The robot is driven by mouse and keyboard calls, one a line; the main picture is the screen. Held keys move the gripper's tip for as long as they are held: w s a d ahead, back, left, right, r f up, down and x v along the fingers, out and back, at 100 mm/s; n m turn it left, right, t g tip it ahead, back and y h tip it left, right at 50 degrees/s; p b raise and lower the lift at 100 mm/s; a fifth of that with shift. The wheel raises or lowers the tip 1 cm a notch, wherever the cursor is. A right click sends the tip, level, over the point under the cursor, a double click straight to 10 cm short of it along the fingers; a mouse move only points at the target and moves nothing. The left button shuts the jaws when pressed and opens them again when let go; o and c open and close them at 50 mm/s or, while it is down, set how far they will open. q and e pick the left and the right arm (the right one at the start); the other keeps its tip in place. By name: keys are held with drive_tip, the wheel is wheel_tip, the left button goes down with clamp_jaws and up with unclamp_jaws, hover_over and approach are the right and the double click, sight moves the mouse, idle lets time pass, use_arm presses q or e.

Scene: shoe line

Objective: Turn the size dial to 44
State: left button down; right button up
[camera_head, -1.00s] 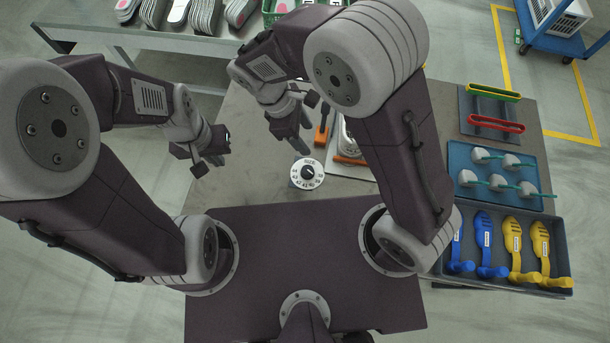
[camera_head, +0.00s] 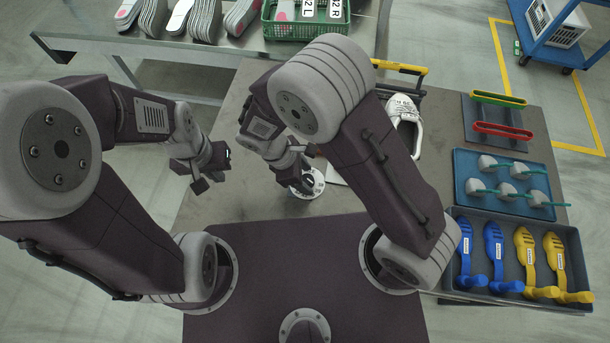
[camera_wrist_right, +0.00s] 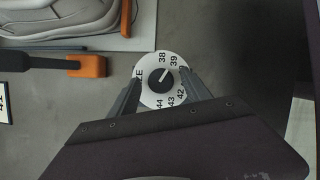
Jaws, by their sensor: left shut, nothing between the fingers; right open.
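The size dial (camera_head: 317,183) is a white disc with black numbers and a black knob, partly hidden by my right gripper in the head view. In the right wrist view the dial (camera_wrist_right: 148,91) shows 38, 39, 42, 43 and 44. The white line on its knob (camera_wrist_right: 160,80) points up and right, close to 39. My right gripper (camera_head: 301,182) is open above the dial, with its fingers (camera_wrist_right: 160,96) on either side of it; whether they touch it I cannot tell. My left gripper (camera_head: 212,184) is shut and empty, left of the dial over the table.
A white shoe (camera_head: 404,110) stands behind my right arm. An orange-ended black tool (camera_wrist_right: 86,66) lies near the dial. At right are a blue tray (camera_head: 470,158) and a dark tray (camera_head: 505,215) with blue and yellow pieces. The table left of the dial is bare.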

clamp_jaws()
drive_tip(key=shift+r+m, duration=0.1)
drive_tip(key=shift+m, duration=0.2)
